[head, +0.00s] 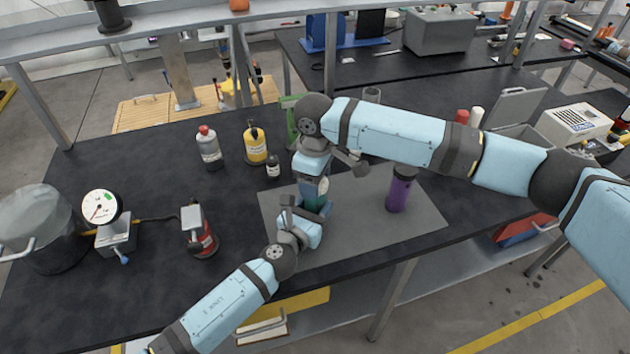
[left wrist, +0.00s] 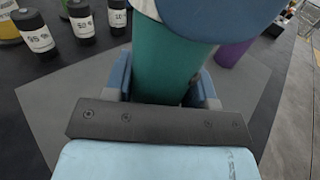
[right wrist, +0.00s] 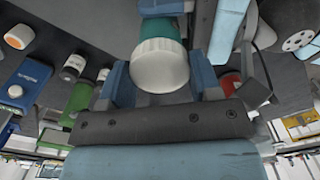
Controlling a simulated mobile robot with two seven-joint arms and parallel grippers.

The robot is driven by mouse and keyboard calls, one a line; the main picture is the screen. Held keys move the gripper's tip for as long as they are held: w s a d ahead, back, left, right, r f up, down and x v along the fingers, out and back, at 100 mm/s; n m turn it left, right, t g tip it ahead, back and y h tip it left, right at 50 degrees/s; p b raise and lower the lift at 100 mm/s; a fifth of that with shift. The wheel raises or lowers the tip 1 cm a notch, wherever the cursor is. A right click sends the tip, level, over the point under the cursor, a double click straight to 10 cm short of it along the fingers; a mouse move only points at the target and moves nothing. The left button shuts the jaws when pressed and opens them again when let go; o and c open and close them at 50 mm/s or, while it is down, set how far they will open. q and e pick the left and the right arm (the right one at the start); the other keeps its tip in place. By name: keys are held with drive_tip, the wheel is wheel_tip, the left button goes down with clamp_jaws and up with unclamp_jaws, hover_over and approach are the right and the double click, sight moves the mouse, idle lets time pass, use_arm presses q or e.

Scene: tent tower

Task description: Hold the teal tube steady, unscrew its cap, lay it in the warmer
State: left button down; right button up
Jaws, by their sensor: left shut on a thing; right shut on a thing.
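The teal tube (head: 316,203) stands upright over the grey mat, partly hidden by my grippers. Its teal body (left wrist: 165,68) fills the left wrist view between the blue fingers. My left gripper (head: 306,212) is shut on the body from the front. My right gripper (head: 318,180) comes from above and is shut on the white cap (right wrist: 160,66). In the right wrist view the cap is between the fingers, with the teal body (right wrist: 160,28) beyond it. I cannot tell whether cap and tube are still joined. A grey box with a raised lid (head: 518,106) at the right may be the warmer.
A purple tube (head: 402,190) stands on the grey mat (head: 425,217), right of the grippers. Several bottles, including a yellow one (head: 255,144), stand behind left.

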drive_tip(key=shift+r, duration=0.45)
drive_tip(key=shift+r, duration=2)
use_arm(q)
drive_tip(key=shift+c, duration=1.8)
unclamp_jaws()
